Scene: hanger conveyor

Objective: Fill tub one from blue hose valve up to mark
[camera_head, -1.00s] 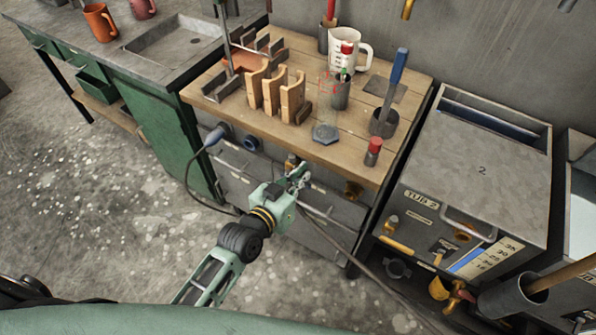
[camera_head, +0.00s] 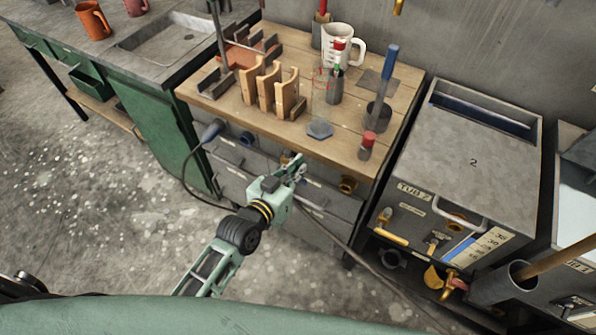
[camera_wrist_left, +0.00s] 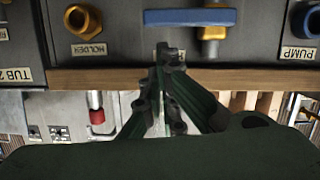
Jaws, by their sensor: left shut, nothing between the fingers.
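My left gripper (camera_head: 298,170) is shut and empty in front of the workbench's front panel; its fingers (camera_wrist_left: 160,75) meet in the wrist view. A blue lever (camera_wrist_left: 190,17) on a brass valve (camera_wrist_left: 211,44) is just beyond the fingertips, up and to the right; I cannot tell whether they touch. In the head view my gripper mostly hides this valve. Tub one (camera_head: 570,250) stands at the far right edge, cut off, with a pale surface inside. My right gripper is not in view.
Tub 2 (camera_head: 470,150), lidded, has a level scale (camera_head: 485,245) and brass valves in front. A hose with a grey-blue plug (camera_head: 212,131) hangs at the bench's left. A brass port (camera_wrist_left: 82,20) and a blue port marked PUMP (camera_wrist_left: 305,20) flank the lever. A mug (camera_head: 340,45) and wooden rack (camera_head: 268,88) crowd the benchtop.

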